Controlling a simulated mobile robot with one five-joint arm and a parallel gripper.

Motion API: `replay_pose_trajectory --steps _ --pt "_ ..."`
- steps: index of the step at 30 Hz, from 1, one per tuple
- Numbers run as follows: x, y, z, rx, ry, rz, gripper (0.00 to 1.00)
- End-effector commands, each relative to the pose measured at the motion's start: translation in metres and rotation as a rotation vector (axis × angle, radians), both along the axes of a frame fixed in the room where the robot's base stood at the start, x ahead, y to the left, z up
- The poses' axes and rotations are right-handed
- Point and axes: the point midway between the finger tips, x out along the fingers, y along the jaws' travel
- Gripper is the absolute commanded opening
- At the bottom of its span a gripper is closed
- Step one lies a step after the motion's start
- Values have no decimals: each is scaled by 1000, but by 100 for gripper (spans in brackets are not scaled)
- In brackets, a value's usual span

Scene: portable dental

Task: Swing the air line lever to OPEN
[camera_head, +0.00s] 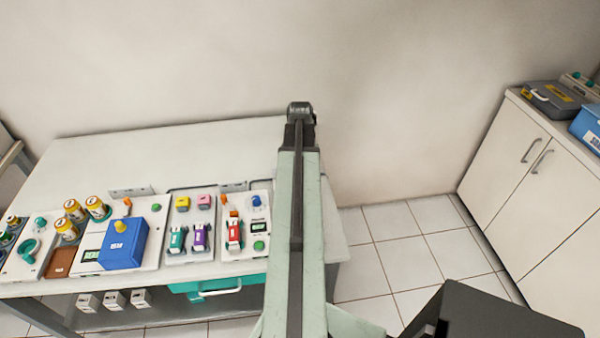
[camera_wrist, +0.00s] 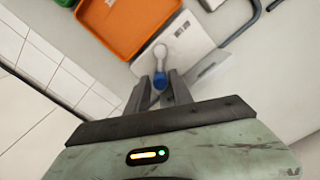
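In the head view my own arm covers the right part of the table, and neither the fingers nor this lever can be made out there.
An orange tray (camera_wrist: 128,25) lies close beside the panel, with a dark bent pipe (camera_wrist: 240,25) on the other side. In the head view, the white table (camera_head: 110,150) carries several control panels and a blue box (camera_head: 122,243). White cabinets (camera_head: 515,150) stand at the right.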

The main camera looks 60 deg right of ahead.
Motion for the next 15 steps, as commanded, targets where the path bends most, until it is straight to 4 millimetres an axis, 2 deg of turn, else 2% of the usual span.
replay_pose_trajectory --steps 5,15 --pt "0 0 16 0 0 0 28" --pt "0 0 76 0 0 0 28"
